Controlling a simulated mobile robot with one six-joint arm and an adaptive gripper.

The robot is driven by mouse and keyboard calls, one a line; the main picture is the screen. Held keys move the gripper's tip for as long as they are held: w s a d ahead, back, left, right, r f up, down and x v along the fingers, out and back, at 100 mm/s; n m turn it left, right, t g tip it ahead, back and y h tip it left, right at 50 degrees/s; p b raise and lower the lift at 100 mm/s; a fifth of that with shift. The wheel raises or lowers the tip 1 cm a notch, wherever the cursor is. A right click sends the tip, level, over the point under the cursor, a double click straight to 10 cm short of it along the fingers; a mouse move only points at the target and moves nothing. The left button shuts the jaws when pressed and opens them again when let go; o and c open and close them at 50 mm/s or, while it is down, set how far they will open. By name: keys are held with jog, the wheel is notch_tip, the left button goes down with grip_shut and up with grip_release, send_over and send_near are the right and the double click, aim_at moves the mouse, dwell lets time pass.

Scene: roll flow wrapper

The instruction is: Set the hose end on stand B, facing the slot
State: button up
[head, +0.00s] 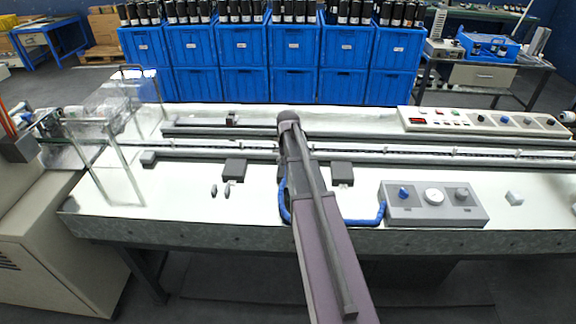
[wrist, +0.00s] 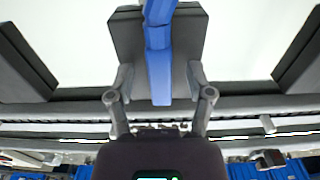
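A blue hose (head: 287,206) runs from the grey control box (head: 434,205) along the table's front and up beside my arm. In the wrist view the hose (wrist: 159,50) lies over a dark block-like stand (wrist: 124,35), its end pointing toward the rails. My gripper (wrist: 160,76) has one finger on each side of the hose near its end, with a visible gap on both sides. Two dark stands show in the head view, left (head: 235,169) and right (head: 342,173); my arm hides the space between them. No stand letters are readable. Contact between hose and stand cannot be told.
Long rails (head: 400,152) run across the white table (head: 150,205) behind the stands. A button panel (head: 482,122) stands back right, and blue crates (head: 243,45) line the back.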

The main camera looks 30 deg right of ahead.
jog(key=shift+r, duration=0.15)
notch_tip(320, 180, up, 5)
jog(key=p, duration=0.5)
jog(key=s+a, duration=0.7)
jog(key=a, duration=0.6)
jog(key=s+a, duration=0.8)
jog(key=a, duration=0.5)
jog(key=shift+s, duration=0.15)
jog(key=shift+d, duration=0.1)
dwell(0.8)
jog(key=n, duration=0.2)
jog(key=s+n, duration=0.1)
jog(key=n, duration=0.3)
jog(key=shift+s+d, duration=0.2)
jog(key=shift+d, duration=0.2)
jog(key=shift+c, duration=0.2)
dwell(0.7)
